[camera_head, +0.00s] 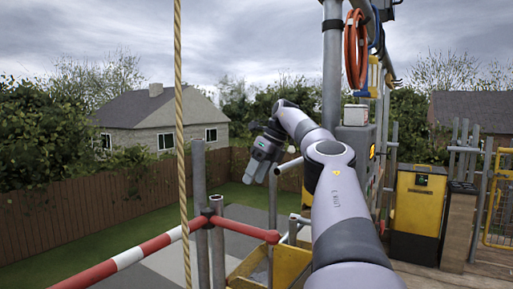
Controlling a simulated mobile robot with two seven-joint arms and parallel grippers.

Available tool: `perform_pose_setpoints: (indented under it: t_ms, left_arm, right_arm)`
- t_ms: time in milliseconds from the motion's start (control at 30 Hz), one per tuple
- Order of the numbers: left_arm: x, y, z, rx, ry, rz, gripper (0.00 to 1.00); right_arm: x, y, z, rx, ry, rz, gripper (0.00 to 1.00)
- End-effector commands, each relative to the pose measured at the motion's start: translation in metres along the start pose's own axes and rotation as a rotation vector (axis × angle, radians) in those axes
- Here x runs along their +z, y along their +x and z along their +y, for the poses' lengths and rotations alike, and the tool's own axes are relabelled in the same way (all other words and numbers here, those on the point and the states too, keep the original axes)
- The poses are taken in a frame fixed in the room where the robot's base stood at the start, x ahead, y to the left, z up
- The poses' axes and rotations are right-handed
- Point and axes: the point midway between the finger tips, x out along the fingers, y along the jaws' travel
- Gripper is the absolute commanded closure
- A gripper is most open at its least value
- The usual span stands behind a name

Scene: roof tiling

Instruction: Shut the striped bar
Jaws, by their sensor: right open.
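The red-and-white striped bar (128,258) runs from the bottom left up to a dark clamp on a grey upright post (202,230). A plain red length (243,229) continues from the clamp to the right and ends in a red knob; I cannot tell whether it is part of the same bar. My right gripper (255,179) is open and empty, pointing down. In the picture it is above the red length and apart from it. My right arm reaches in from the bottom right. My left gripper is not in view.
A rope (180,110) hangs in front of the striped bar. A yellow bin (285,264) stands below my right gripper. A tall grey pole (332,65) with an orange hose coil (356,50) rises behind my arm. A yellow-and-black box (419,205) stands right.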

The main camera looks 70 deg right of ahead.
Motion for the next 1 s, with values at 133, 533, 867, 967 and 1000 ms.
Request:
perform_pose_setpoints:
  t_ms: [133,533,867,967,1000]
  left_arm:
    - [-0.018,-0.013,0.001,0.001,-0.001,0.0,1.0]
    - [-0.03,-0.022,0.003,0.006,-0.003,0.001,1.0]
    - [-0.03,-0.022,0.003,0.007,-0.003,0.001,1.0]
    - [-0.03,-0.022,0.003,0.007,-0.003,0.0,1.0]
    - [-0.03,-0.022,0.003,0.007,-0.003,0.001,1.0]
  right_arm:
    - [0.01,-0.024,0.005,-0.003,-0.001,0.0,0.43]
    - [0.016,-0.04,0.008,0.0,0.0,0.0,0.43]
    - [0.016,-0.04,0.008,-0.001,-0.001,-0.001,0.43]
    - [0.016,-0.04,0.008,-0.001,-0.001,-0.001,0.43]
    - [0.016,-0.04,0.008,-0.001,-0.001,-0.001,0.43]
